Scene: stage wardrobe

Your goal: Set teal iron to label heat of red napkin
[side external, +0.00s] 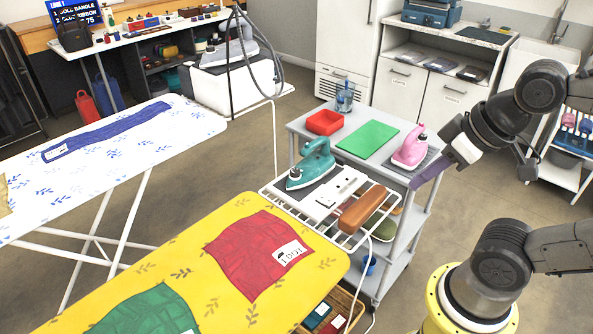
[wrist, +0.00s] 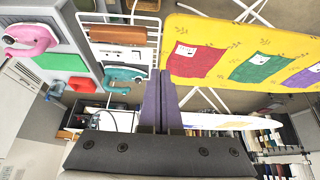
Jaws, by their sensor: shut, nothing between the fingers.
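The teal iron (side external: 312,166) sits on the grey rest plate of a white wire rack at the end of the yellow ironing board; it also shows in the wrist view (wrist: 122,76). A dark knob tops its handle; its setting is too small to read. The red napkin (side external: 252,258) lies flat on the yellow board. Its white label (side external: 290,252) bears a dark iron mark and characters too small to read surely. My gripper (side external: 415,187) is shut and empty, above the trolley's right side, apart from the iron. Its purple fingers (wrist: 160,72) meet in the wrist view.
A grey trolley (side external: 305,129) holds a pink iron (side external: 411,148), a green mat (side external: 367,138) and a red tray (side external: 324,122). A brown bar (side external: 362,206) lies on the rack's near side. A green napkin (side external: 150,312) lies on the yellow board. A white ironing board (side external: 165,150) stands left.

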